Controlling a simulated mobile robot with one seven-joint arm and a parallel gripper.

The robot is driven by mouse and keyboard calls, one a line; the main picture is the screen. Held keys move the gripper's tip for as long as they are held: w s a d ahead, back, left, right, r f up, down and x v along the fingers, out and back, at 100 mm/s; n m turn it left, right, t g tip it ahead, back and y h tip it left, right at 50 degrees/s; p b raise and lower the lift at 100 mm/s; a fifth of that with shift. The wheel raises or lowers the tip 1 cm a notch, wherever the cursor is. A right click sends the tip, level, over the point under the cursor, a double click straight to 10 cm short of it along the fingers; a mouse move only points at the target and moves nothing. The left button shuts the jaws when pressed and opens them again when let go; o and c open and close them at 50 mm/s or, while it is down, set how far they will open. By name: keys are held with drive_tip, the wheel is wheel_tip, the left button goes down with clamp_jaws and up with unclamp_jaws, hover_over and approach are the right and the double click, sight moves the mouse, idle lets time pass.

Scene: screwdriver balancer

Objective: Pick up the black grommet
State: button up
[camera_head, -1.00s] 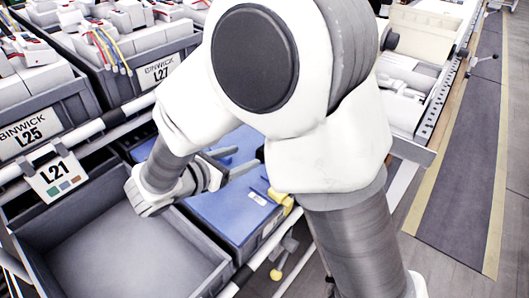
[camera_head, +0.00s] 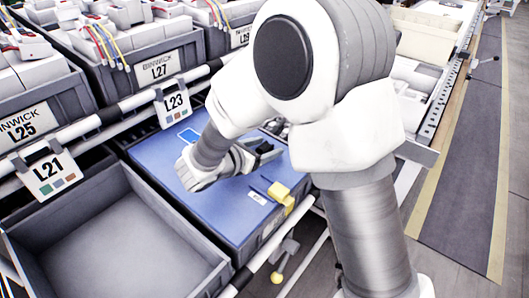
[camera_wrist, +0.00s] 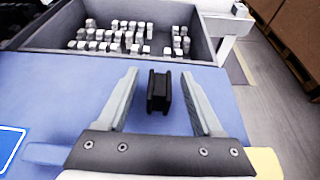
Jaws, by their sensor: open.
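The black grommet (camera_wrist: 158,91) shows in the wrist view as a small dark spool-shaped piece. In the head view my gripper (camera_head: 262,150) is over the blue lid (camera_head: 225,205), partly hidden by my arm. I cannot make out the grommet clearly there.
A grey bin (camera_wrist: 205,58) with many small pale blocks lies beyond the blue surface. An empty grey bin (camera_head: 110,235) stands left of the blue lid. A yellow latch (camera_head: 281,193) sits at the lid's front edge. Label L23 (camera_head: 174,102) hangs behind.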

clamp_jaws()
drive_tip(key=shift+r, duration=0.15)
